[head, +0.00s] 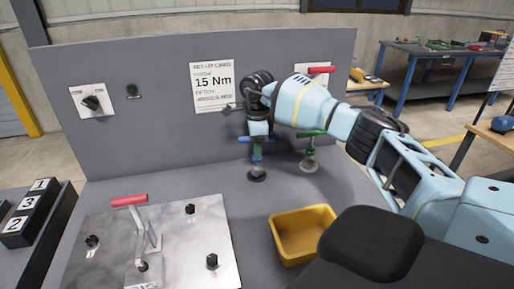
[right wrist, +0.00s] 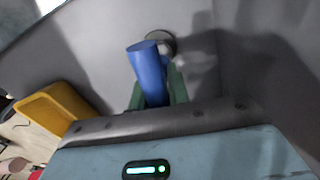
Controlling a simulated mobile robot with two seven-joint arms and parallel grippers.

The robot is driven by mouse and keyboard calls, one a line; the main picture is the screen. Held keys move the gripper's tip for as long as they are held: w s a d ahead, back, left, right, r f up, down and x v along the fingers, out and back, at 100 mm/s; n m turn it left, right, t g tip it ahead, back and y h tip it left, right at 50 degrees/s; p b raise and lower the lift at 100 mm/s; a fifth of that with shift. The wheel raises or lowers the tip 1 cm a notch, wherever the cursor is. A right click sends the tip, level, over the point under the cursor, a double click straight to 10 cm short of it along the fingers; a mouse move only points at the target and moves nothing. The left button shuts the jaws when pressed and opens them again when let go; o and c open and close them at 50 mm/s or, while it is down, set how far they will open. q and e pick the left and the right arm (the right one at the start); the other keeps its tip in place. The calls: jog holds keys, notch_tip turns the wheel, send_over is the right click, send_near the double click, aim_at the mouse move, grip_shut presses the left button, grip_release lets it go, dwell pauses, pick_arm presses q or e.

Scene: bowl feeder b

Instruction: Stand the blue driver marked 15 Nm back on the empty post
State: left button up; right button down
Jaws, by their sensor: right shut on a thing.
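My right gripper (head: 257,151) reaches in from the right and points down, its green fingers shut on the blue driver (head: 257,163). In the right wrist view the driver (right wrist: 148,68) is a plain blue cylinder between the fingers (right wrist: 158,95); no marking on it can be read. Just below it in the head view is a dark round post base (head: 257,176); a grey disc (right wrist: 162,42) also shows beyond the driver in the wrist view. I cannot tell whether driver and post touch. A green driver (head: 311,134) stands on the neighbouring base (head: 309,165). My left gripper is out of view.
A yellow bin (head: 302,209) stands at the bench front. A metal plate (head: 175,235) with a red-handled lever (head: 130,200) and several black knobs lies left. The back panel (head: 150,75) carries a card (head: 212,86) reading 15 Nm. Bare bench lies left of the posts.

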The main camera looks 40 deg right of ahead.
jog(key=shift+f, duration=0.25)
dwell(0.5)
jog(key=c, duration=1.3)
grip_release()
jog(key=shift+o, duration=0.2)
jog(key=shift+f, duration=0.1)
jog(key=shift+r, duration=4)
